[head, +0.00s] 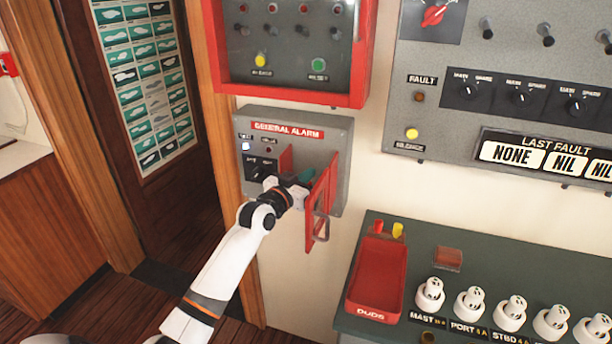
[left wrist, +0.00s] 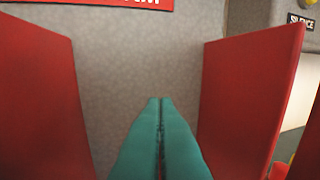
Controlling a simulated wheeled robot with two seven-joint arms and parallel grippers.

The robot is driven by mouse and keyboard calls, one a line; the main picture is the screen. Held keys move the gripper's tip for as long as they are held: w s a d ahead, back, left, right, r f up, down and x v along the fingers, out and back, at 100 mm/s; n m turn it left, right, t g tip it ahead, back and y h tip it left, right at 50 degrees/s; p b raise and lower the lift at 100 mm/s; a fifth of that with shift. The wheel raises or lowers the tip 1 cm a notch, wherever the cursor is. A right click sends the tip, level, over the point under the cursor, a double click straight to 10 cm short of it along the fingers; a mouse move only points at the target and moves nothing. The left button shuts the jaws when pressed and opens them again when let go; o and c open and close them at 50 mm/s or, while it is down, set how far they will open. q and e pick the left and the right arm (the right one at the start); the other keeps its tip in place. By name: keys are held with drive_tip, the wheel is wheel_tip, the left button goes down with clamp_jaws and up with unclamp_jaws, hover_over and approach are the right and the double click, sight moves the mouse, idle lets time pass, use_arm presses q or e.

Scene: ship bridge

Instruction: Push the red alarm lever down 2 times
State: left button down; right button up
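The grey general alarm box (head: 338,135) is on the wall with a red title strip. Two red upright plates stick out from it, a left one (head: 286,160) and a right one (head: 326,196); they also show in the left wrist view as the left plate (left wrist: 40,100) and right plate (left wrist: 250,95). A red open frame with a pale handle (head: 321,228) hangs at the right plate's lower front. My left gripper (head: 307,176) has teal fingers together and empty (left wrist: 160,135), pointing between the plates. I cannot make out a separate lever; the gripper may hide it.
A red-framed panel (head: 362,85) is above the box. A grey fault panel (head: 400,120) is to the right. Below right, a dark green console (head: 375,225) bears a red tray (head: 380,275) and several white plugs. A wooden door post (head: 215,130) is left of the box.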

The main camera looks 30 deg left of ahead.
use_arm(q)
drive_tip(key=shift+r+p, duration=1.8)
drive_tip(key=shift+r, duration=0.35)
drive_tip(key=s+d+r+p, duration=0.1)
drive_tip(key=s+d+p, duration=0.1)
drive_tip(key=s+p, duration=0.4)
drive_tip(key=s, duration=0.2)
drive_tip(key=shift+s, duration=0.4)
drive_tip(key=shift+f, duration=0.1)
